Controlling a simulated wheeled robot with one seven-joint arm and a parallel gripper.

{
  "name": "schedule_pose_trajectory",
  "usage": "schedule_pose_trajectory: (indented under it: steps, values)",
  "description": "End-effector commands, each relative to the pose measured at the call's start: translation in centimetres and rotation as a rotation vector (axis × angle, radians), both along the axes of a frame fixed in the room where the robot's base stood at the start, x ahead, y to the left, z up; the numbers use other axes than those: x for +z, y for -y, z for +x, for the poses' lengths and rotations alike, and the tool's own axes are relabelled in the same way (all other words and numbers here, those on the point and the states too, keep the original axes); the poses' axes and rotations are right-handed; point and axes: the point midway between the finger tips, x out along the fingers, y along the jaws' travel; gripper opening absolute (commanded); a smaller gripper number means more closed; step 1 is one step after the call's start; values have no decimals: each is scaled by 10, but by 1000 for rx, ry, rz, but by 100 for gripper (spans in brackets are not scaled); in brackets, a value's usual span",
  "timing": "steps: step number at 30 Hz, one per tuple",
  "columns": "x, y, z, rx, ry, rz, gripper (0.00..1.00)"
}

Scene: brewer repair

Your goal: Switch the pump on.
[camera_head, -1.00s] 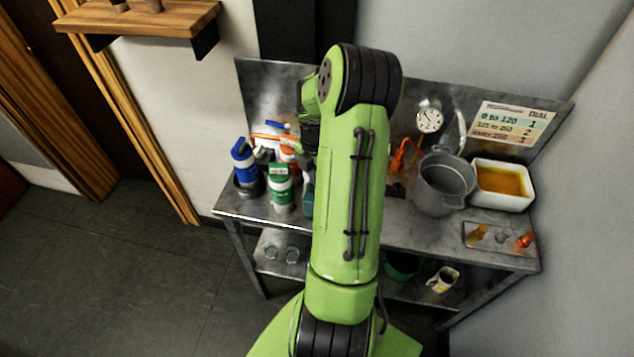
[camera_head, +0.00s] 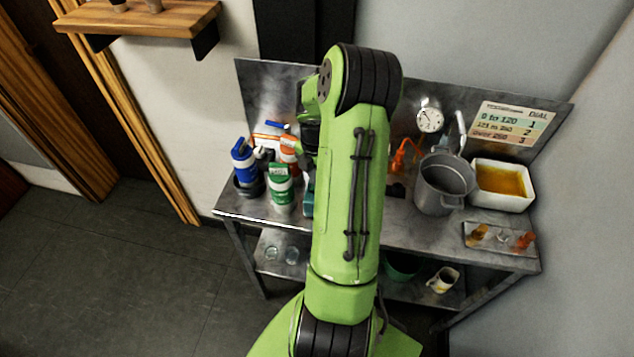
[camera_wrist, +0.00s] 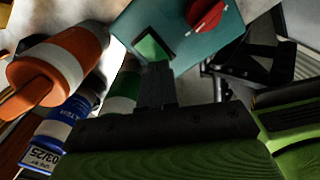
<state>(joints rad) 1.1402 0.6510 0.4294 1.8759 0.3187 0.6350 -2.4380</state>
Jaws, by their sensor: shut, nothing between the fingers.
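The pump appears as a teal box (camera_wrist: 185,35) in the wrist view, with a red knob (camera_wrist: 205,15) and a green switch in a dark frame (camera_wrist: 153,47). In the head view only a sliver of the teal box (camera_head: 308,201) shows beside my arm. My gripper (camera_wrist: 157,75) is shut and empty, its fingertips just below the green switch in the wrist view. I cannot tell whether they touch it. The gripper is hidden behind my arm in the head view.
On the steel bench (camera_head: 400,225), blue (camera_head: 244,165), green (camera_head: 281,190) and orange (camera_head: 291,147) bottles stand left of my arm. A metal pot (camera_head: 444,183), a white tray of amber liquid (camera_head: 500,170) and a round gauge (camera_head: 430,119) are right.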

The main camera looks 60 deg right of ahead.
Motion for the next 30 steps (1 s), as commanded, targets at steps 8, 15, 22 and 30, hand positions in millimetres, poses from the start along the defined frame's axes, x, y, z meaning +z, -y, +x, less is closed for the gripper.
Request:
schedule_pose_trajectory:
  steps: [8,15,22,30]
  values:
    - [0,0,0,0,0,0,0]
    - [-3,0,0,0,0,0,0]
    - [-7,0,0,0,0,0,0]
    - [-11,0,0,0,0,0,0]
